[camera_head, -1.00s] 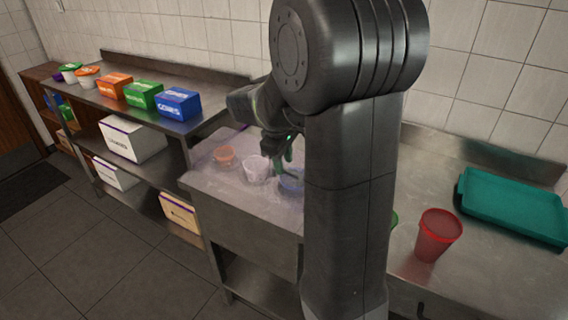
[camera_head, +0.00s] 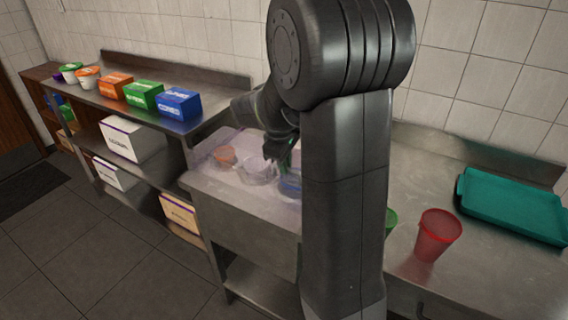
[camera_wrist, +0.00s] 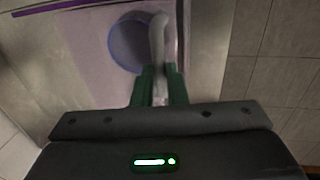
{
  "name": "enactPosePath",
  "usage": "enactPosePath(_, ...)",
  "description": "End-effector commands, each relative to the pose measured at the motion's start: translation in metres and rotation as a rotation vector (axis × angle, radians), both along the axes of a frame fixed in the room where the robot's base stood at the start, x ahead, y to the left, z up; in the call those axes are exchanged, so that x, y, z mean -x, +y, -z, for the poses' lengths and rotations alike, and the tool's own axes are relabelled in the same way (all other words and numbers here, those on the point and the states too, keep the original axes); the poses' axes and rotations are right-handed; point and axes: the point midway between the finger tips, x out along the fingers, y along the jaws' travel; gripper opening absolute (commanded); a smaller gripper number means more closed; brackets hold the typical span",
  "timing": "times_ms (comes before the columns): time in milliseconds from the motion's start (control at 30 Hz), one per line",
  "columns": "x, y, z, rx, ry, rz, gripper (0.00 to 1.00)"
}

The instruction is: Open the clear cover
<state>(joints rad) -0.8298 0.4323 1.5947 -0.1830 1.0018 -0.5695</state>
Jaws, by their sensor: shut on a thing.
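The clear cover (camera_head: 214,149) is a see-through, faintly purple-tinted sheet over the steel topping station. Its exact edges and tilt are hard to tell. An orange cup (camera_head: 225,156), a whitish clear cup (camera_head: 255,171) and a blue cup (camera_head: 291,185) sit in the station, seen partly through it. My gripper (camera_head: 283,158) is at the station, above the blue cup, partly hidden by my arm. In the wrist view its green fingers (camera_wrist: 160,77) are shut on a pale, curved handle (camera_wrist: 157,38), which seems to be the cover's. The blue cup (camera_wrist: 130,42) shows behind it.
A red cup (camera_head: 437,235) and a teal tray (camera_head: 513,206) stand on the counter to the right. A green cup (camera_head: 391,220) is partly behind my arm. Orange, green and blue boxes (camera_head: 143,95) line the left shelf. The wall is close behind the station.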

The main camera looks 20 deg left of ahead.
Motion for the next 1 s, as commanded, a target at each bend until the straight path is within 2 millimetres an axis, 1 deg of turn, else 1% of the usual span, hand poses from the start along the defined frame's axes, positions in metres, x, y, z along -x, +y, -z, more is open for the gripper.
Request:
enactPosePath(167,-0.033,-0.003,-0.003,0.001,-0.001,0.005,0.0)
enactPosePath(400,-0.095,-0.008,-0.004,0.001,-0.001,0.005,0.0)
enactPosePath(500,-0.117,-0.01,-0.004,0.0,-0.002,0.004,0.0)
enactPosePath(600,-0.136,-0.011,-0.003,0.001,-0.002,0.003,0.0)
enactPosePath(700,-0.149,-0.012,-0.003,0.001,-0.002,0.002,0.0)
enactPosePath(800,-0.157,-0.013,-0.002,0.0,-0.002,0.001,0.0)
enactPosePath(1000,-0.162,-0.013,-0.001,-0.001,-0.002,0.0,0.0)
